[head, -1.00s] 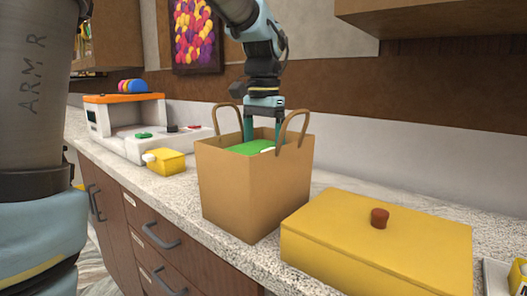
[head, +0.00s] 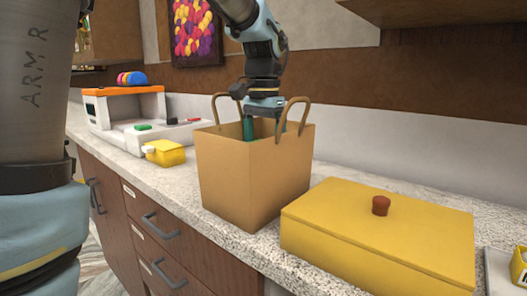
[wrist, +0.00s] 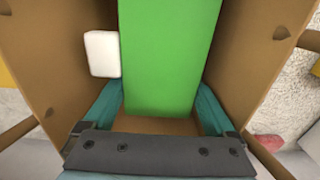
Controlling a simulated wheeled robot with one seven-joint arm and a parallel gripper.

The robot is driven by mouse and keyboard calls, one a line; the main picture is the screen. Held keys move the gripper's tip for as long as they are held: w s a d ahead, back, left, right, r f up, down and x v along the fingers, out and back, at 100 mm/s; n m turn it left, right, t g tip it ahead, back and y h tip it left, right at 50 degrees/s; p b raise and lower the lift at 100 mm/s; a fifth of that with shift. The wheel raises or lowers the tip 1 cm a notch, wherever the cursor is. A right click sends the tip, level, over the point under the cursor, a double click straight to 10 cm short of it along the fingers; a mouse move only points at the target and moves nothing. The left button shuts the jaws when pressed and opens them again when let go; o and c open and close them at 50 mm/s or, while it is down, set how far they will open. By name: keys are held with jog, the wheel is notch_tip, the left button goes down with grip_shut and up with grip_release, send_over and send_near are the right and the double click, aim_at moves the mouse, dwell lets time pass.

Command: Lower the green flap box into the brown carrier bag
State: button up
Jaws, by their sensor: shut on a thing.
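The brown carrier bag (head: 250,182) stands upright on the counter with its mouth open and two handles up. My gripper (head: 263,127) reaches down into its mouth, with the fingertips hidden behind the front wall. In the wrist view my gripper (wrist: 158,112) is shut on the green flap box (wrist: 170,55), with a teal finger on each side. The box is inside the bag, between its walls (wrist: 245,60). A white block or tab (wrist: 102,53) sits against the box's left side. The head view hides the box behind the bag's front wall.
A yellow lidded box (head: 375,238) with a brown knob stands right of the bag. A small yellow box (head: 165,153) and a white and orange machine (head: 125,110) stand to the left. A wall is behind.

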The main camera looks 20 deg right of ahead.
jog(key=shift+f+b, duration=0.35)
jog(key=shift+f, duration=0.5)
jog(key=shift+f+b, duration=0.35)
jog(key=shift+f, duration=0.5)
jog(key=shift+r+p, duration=0.1)
jog(key=shift+p, duration=0.3)
jog(key=o, duration=1.2)
jog(key=shift+c, duration=0.2)
jog(key=shift+r, duration=0.1)
